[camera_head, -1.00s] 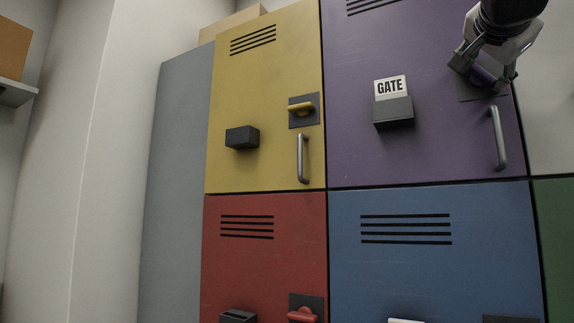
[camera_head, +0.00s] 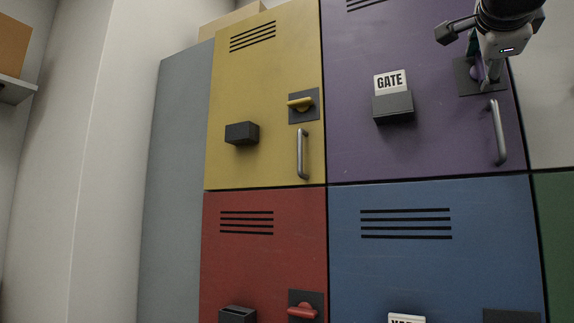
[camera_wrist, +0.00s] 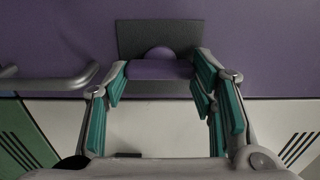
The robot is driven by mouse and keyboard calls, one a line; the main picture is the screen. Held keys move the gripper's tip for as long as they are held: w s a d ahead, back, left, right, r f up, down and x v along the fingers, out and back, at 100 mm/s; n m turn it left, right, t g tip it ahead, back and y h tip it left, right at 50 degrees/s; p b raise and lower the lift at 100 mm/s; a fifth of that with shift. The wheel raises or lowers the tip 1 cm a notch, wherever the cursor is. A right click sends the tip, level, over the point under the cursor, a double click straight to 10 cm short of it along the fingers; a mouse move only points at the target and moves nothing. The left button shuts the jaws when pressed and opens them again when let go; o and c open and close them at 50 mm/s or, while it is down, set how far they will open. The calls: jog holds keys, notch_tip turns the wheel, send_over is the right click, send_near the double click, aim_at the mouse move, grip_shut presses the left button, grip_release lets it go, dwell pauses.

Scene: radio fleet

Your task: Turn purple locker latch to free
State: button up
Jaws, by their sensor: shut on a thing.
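The purple locker door (camera_head: 430,140) is at upper right in the head view, with a GATE card in its holder. Its purple latch (camera_wrist: 158,69) sits on a dark square plate (camera_wrist: 160,36). The latch bar lies crosswise in the wrist view and looks near upright in the head view, where my gripper partly hides it. My gripper (camera_wrist: 160,76) is shut on the latch, with one green-padded finger at each end of the bar. It also shows in the head view (camera_head: 486,70).
A grey pull handle (camera_head: 498,132) stands out just below the latch; it shows at left in the wrist view (camera_wrist: 48,78). A dark card holder (camera_head: 394,107) juts out to the left. Yellow (camera_head: 265,85), red (camera_head: 265,260) and blue (camera_head: 430,210) lockers adjoin.

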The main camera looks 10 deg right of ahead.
dwell(0.4)
jog(key=o, duration=1.1)
jog(key=shift+o, duration=0.2)
jog(key=shift+s, duration=0.1)
